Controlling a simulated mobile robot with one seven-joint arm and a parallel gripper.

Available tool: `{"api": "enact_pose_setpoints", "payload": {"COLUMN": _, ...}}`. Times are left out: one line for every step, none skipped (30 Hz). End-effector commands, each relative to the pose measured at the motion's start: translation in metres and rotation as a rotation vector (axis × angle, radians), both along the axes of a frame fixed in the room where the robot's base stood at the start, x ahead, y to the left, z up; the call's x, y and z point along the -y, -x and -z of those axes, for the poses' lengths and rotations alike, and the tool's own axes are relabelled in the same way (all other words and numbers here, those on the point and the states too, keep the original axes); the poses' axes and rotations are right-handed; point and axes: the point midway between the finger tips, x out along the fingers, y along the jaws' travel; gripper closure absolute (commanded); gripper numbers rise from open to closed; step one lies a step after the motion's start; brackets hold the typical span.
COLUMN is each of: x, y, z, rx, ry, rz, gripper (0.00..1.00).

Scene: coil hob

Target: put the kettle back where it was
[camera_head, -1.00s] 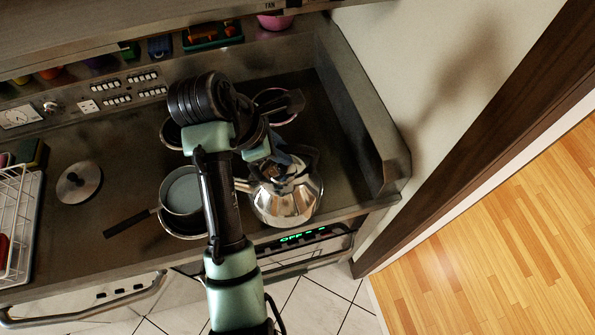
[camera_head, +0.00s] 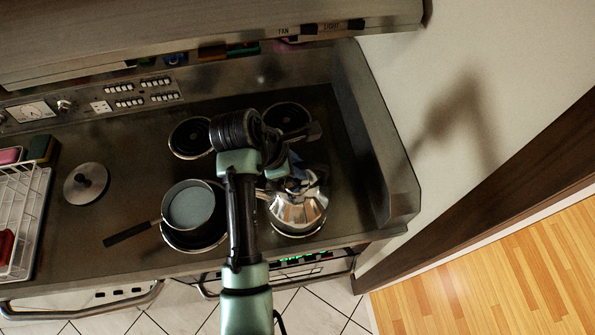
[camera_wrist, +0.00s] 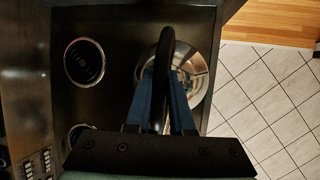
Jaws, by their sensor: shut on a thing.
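The shiny metal kettle (camera_head: 298,212) is at the front right of the hob, over the front right burner. I cannot tell whether its base touches the coil or hangs just above it. My gripper (camera_head: 293,176) is above the kettle, partly hidden by my arm. In the wrist view, the blue fingers of my gripper (camera_wrist: 163,102) are shut on the kettle's black arched handle, and the kettle's round metal body (camera_wrist: 202,66) shows below. The back right burner (camera_head: 287,116) is bare, and it also shows in the wrist view (camera_wrist: 84,63).
A saucepan (camera_head: 190,207) stands on the front left burner, its handle pointing left. The back left burner (camera_head: 190,138) is empty. A round lid (camera_head: 86,184) lies left of the pan, beside a white rack (camera_head: 22,215). A raised metal side wall (camera_head: 376,140) bounds the right.

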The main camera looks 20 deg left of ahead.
Motion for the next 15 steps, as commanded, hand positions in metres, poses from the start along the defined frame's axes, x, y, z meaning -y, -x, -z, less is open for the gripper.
{"api": "enact_pose_setpoints", "payload": {"x": 0.000, "y": 0.000, "z": 0.003, "rx": 0.001, "ry": 0.000, "rz": 0.000, "gripper": 1.00}}
{"api": "enact_pose_setpoints", "payload": {"x": 0.000, "y": 0.000, "z": 0.007, "rx": 0.001, "ry": 0.000, "rz": 0.000, "gripper": 1.00}}
{"api": "enact_pose_setpoints", "payload": {"x": 0.000, "y": 0.000, "z": 0.012, "rx": 0.000, "ry": 0.000, "rz": -0.001, "gripper": 1.00}}
{"api": "enact_pose_setpoints", "payload": {"x": -0.001, "y": 0.000, "z": 0.016, "rx": 0.001, "ry": 0.001, "rz": -0.002, "gripper": 1.00}}
{"api": "enact_pose_setpoints", "payload": {"x": -0.001, "y": 0.000, "z": 0.020, "rx": 0.000, "ry": 0.002, "rz": -0.002, "gripper": 1.00}}
{"api": "enact_pose_setpoints", "payload": {"x": -0.001, "y": 0.000, "z": 0.025, "rx": 0.002, "ry": 0.000, "rz": -0.001, "gripper": 1.00}}
{"api": "enact_pose_setpoints", "payload": {"x": 0.000, "y": 0.000, "z": 0.028, "rx": 0.001, "ry": 0.000, "rz": 0.000, "gripper": 1.00}}
{"api": "enact_pose_setpoints", "payload": {"x": -0.001, "y": 0.000, "z": 0.030, "rx": 0.002, "ry": 0.000, "rz": -0.001, "gripper": 1.00}}
{"api": "enact_pose_setpoints", "payload": {"x": -0.001, "y": 0.000, "z": 0.032, "rx": 0.004, "ry": -0.001, "rz": -0.001, "gripper": 1.00}}
{"api": "enact_pose_setpoints", "payload": {"x": -0.001, "y": -0.001, "z": 0.033, "rx": 0.004, "ry": -0.001, "rz": 0.000, "gripper": 1.00}}
{"api": "enact_pose_setpoints", "payload": {"x": -0.001, "y": -0.001, "z": 0.034, "rx": 0.004, "ry": -0.001, "rz": 0.000, "gripper": 1.00}}
{"api": "enact_pose_setpoints", "payload": {"x": -0.001, "y": -0.001, "z": 0.034, "rx": 0.004, "ry": -0.001, "rz": 0.000, "gripper": 1.00}}
{"api": "enact_pose_setpoints", "payload": {"x": -0.001, "y": -0.001, "z": 0.034, "rx": 0.004, "ry": -0.001, "rz": 0.000, "gripper": 1.00}}
{"api": "enact_pose_setpoints", "payload": {"x": -0.001, "y": -0.001, "z": 0.034, "rx": 0.005, "ry": -0.002, "rz": -0.001, "gripper": 1.00}}
{"api": "enact_pose_setpoints", "payload": {"x": -0.001, "y": -0.001, "z": 0.034, "rx": 0.005, "ry": -0.002, "rz": -0.001, "gripper": 1.00}}
